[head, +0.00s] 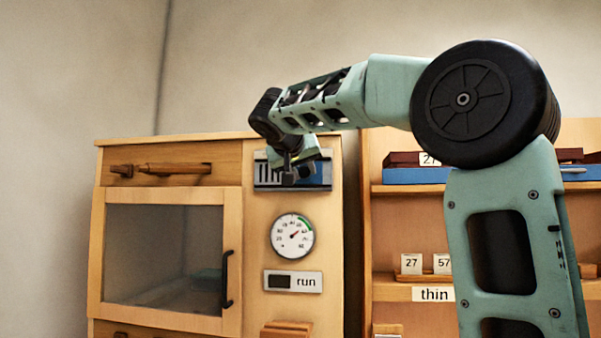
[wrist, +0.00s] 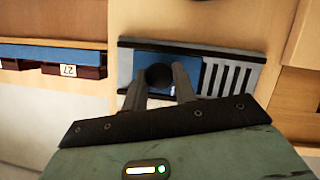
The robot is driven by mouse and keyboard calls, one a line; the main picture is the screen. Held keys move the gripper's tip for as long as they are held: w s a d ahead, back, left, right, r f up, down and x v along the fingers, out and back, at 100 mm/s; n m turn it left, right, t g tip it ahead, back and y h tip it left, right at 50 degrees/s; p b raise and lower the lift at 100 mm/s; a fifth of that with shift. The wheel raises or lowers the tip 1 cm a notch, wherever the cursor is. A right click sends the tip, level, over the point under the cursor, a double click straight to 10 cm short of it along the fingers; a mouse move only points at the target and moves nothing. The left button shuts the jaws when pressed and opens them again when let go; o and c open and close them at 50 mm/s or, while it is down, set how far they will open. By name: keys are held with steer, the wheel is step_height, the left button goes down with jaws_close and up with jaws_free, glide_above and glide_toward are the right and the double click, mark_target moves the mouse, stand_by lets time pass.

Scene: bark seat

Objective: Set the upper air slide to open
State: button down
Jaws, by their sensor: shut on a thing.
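The upper air slide is a blue plate (head: 319,174) in a grey framed panel at the top of the wooden cabinet's right column. In the wrist view the blue plate (wrist: 190,67) has a round dark knob (wrist: 159,76). Several dark slots (wrist: 232,78) lie uncovered beside the plate, to the right in the wrist view and to the left in the head view. My gripper (wrist: 163,84) is shut on the knob, one finger on each side. In the head view my gripper (head: 290,170) covers part of the panel.
Below the panel are a round dial gauge (head: 293,237) and a "run" sign (head: 293,281). A glass door (head: 163,255) with a dark handle is to the left, under a wooden bar (head: 160,168). A shelf with number cards (head: 411,263) stands to the right, partly behind my arm.

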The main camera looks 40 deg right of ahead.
steer(key=c, duration=1.1)
jaws_free()
steer(key=shift+s+d, duration=0.15)
steer(key=shift+s, duration=0.15)
steer(key=shift+w, duration=0.1)
steer(key=shift+a, duration=0.25)
steer(key=b+v, duration=0.3)
steer(key=v, duration=1.4)
steer(key=shift+b, duration=0.35)
